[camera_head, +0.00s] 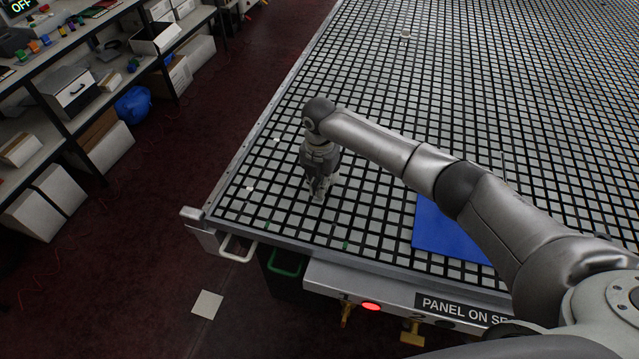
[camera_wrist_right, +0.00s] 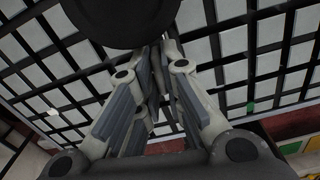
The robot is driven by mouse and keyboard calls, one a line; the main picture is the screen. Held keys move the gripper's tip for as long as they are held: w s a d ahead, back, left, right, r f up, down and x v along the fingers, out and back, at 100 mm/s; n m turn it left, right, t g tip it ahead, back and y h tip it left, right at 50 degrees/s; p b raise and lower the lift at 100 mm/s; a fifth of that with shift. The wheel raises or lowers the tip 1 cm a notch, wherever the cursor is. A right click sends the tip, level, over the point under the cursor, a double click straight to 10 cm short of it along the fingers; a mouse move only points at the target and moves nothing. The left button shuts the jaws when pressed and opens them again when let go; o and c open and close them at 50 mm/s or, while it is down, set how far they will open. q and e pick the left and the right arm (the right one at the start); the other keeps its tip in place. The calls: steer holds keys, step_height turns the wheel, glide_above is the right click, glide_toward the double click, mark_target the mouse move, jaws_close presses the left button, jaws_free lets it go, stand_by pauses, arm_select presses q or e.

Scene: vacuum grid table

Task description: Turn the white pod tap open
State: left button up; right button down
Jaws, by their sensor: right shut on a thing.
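My right gripper (camera_head: 319,190) points down at the near left part of the grid table (camera_head: 243,210). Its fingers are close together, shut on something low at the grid. The fingers hide it, so I cannot make out the white pod or the position of its tap. The right wrist view shows the closed gripper (camera_wrist_right: 158,95) over the grid, with its fingers nearly meeting. A small pale upright object (camera_head: 405,35) stands far back on the table; I cannot tell what it is. My left gripper does not show.
A blue sheet (camera_head: 440,232) lies under my right forearm. Small white bits (camera_head: 249,188) lie on the grid at left. A front panel (camera_head: 325,277) carries a red light (camera_head: 371,307) and brass fittings (camera_head: 412,332). Shelves with boxes (camera_head: 70,90) stand at left across the floor.

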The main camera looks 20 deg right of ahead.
steer(key=shift+n, duration=0.7)
steer(key=c, duration=1.6)
jaws_free()
steer(key=shift+o, duration=0.2)
step_height(320, 180, up, 12)
